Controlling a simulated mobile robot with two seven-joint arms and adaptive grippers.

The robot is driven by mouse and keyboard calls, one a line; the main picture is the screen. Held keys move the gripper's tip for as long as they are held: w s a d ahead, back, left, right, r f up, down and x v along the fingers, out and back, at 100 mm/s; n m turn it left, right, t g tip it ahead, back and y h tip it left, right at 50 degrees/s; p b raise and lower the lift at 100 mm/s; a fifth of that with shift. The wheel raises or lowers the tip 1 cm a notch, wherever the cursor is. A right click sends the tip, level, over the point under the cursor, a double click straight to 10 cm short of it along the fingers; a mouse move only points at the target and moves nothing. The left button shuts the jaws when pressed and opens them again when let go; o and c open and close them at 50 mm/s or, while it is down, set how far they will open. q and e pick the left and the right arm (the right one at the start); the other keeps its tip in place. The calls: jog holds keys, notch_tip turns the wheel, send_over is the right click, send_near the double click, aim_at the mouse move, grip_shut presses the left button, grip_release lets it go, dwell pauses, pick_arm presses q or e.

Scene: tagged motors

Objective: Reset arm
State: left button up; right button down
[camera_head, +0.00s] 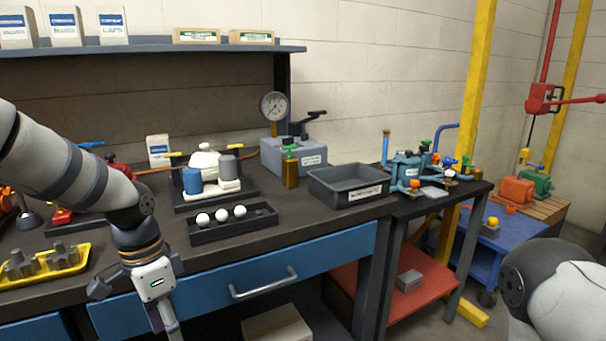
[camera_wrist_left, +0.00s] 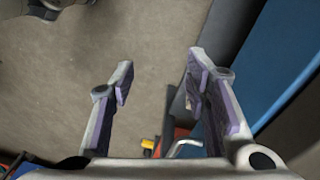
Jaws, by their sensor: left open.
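My left arm comes in from the left in the head view, in front of the bench. My left gripper (camera_head: 168,325) points down in front of the blue drawer, its tips cut off by the lower edge. In the left wrist view my left gripper (camera_wrist_left: 159,80) is open, its two fingers apart with nothing between them. Bare floor shows past the fingers. Part of my right arm (camera_head: 560,295) shows at the lower right; its gripper is out of view. An orange motor (camera_head: 517,192) and a green motor (camera_head: 537,182) sit on a wooden pallet at the far right.
The dark bench (camera_head: 285,235) holds a grey bin (camera_head: 348,200), a black tray (camera_head: 213,233) with white balls and a yellow tray (camera_head: 78,273) with metal parts. The blue drawer (camera_head: 222,277) with its handle is close to my left gripper. A yellow post (camera_head: 477,90) stands right.

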pick_arm(q)
jog(key=s+d+f+n, duration=0.2)
jog(key=s+f, duration=0.6)
jog(key=f, duration=0.1)
jog(key=s+d+f+n, duration=0.2)
jog(key=s+f+n, duration=0.1)
jog(key=s+f, duration=0.55)
jog(key=s+a+f+n, duration=0.1)
jog(key=s+n, duration=0.1)
jog(key=s, duration=0.7)
jog(key=s+a+f+n+y, duration=0.1)
jog(key=s+a+f+n, duration=0.1)
jog(key=s, duration=0.7)
jog(key=shift+f+n+g, duration=0.3)
jog(key=shift+n+g, duration=0.1)
jog(key=shift+w, duration=0.15)
